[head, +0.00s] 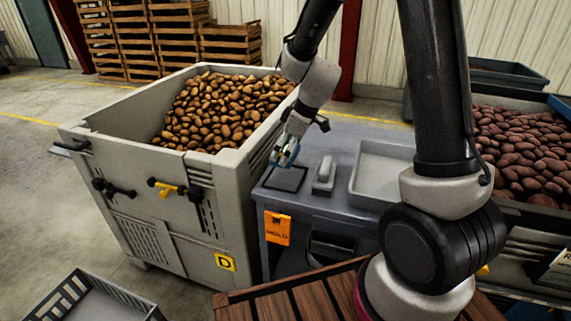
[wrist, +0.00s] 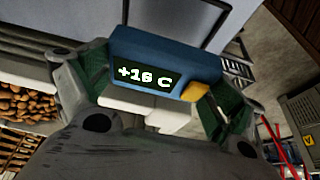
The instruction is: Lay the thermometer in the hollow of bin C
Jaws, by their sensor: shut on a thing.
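My gripper (head: 289,146) hangs over the left part of a grey cabinet top, beside the bin marked D. It is shut on the thermometer (head: 281,157), a small blue piece in the head view. No bin with a readable C shows in either view.
Bin D (head: 190,163) holds brown potatoes. On the cabinet (head: 335,206) are a grey handled block (head: 324,176) and a shallow grey tray (head: 364,183). An orange HOLD tag (head: 277,228) hangs in front. Reddish potatoes (head: 520,150) fill a bin at right. An empty crate (head: 95,301) stands front left.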

